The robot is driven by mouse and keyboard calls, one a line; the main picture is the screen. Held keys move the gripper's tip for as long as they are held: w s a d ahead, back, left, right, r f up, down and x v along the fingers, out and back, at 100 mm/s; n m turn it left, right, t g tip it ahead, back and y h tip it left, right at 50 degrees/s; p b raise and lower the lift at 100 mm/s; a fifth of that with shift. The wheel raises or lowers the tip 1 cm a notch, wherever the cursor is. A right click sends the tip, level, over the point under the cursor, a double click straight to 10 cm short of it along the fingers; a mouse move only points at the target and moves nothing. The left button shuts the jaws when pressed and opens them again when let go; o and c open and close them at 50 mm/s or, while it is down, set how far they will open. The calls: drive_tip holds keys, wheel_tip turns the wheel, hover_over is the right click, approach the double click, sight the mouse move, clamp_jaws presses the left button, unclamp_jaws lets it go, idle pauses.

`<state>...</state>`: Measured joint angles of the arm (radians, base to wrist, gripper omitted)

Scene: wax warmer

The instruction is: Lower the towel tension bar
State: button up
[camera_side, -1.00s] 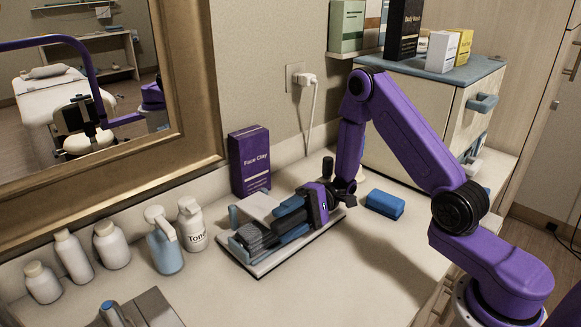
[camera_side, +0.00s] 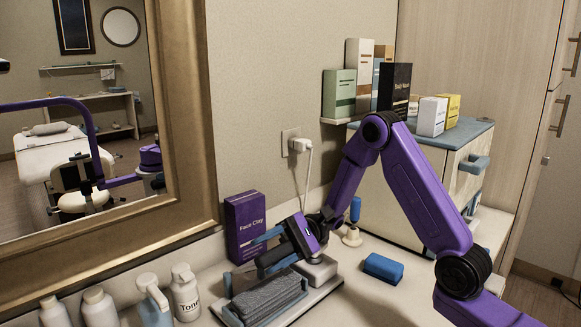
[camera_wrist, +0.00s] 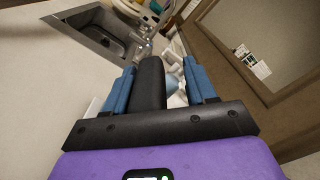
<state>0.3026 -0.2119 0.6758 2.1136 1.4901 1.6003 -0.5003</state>
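The towel holder is a low white-based tray (camera_side: 321,296) on the counter, with folded grey towels (camera_side: 268,297) between blue side walls. A white block (camera_side: 317,271) stands at its right end. My gripper (camera_side: 266,248) is above the holder's back part, tilted and pointing left. In the wrist view, my gripper (camera_wrist: 160,82) has its blue fingers spread apart. A dark bar-like piece (camera_wrist: 152,84) lies between them, closer to the left finger, with a gap to the right one. I cannot tell whether it is the tension bar; no bar is clearly visible across the towels.
A Face Clay box (camera_side: 244,228) stands close behind my gripper. Bottles (camera_side: 185,292) stand at the left, and a blue block (camera_side: 383,267) lies right of the holder. A blue-handled item (camera_side: 353,228) stands behind. A cabinet (camera_side: 405,185) is at the right. The front counter is clear.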

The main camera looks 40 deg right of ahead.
drive_tip(key=shift+w+r+m, duration=0.9)
drive_tip(key=shift+w, duration=0.05)
drive_tip(key=w+m, duration=0.1)
drive_tip(key=w+r+m, duration=0.1)
drive_tip(key=shift+w+r, duration=0.3)
drive_tip(key=w+r+m, duration=0.1)
drive_tip(key=w+m, duration=0.4)
drive_tip(key=d, duration=1.8)
wheel_tip(320, 180, up, 7)
drive_tip(key=w+m, duration=0.1)
drive_tip(key=w, duration=0.1)
drive_tip(key=shift+w+a, duration=0.15)
drive_tip(key=shift+a, duration=0.1)
drive_tip(key=shift+f, duration=0.1)
